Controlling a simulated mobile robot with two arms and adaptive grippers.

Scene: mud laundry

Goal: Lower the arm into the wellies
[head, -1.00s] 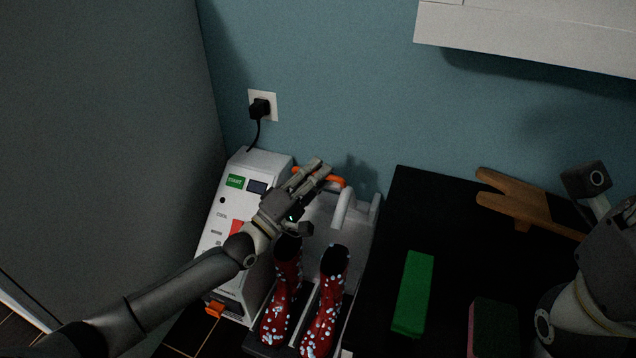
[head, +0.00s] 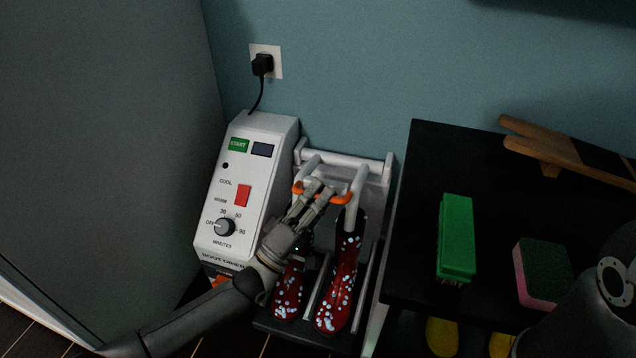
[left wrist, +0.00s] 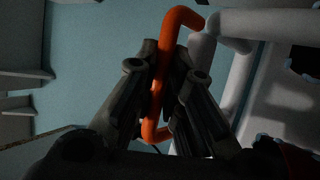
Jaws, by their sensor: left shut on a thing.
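The wellies, a left boot (head: 287,290) and a right boot (head: 337,290), are red with pale spots and stand side by side on the dryer's dark base. The dryer's arm (head: 361,190) has two white tubes joined by an orange handle (head: 341,199). The right tube reaches down to the right boot's opening. The left tube's lower end is hidden behind my left gripper (head: 318,189). That gripper is shut on the orange handle, which runs between its fingers in the left wrist view (left wrist: 163,75). My right gripper is out of view.
The white boot dryer (head: 256,180) has a dial and buttons and stands left of the boots, plugged into a wall socket (head: 265,62). A black bench (head: 420,235) at right holds a green brush (head: 456,238), a sponge (head: 544,272) and a wooden bootjack (head: 545,150).

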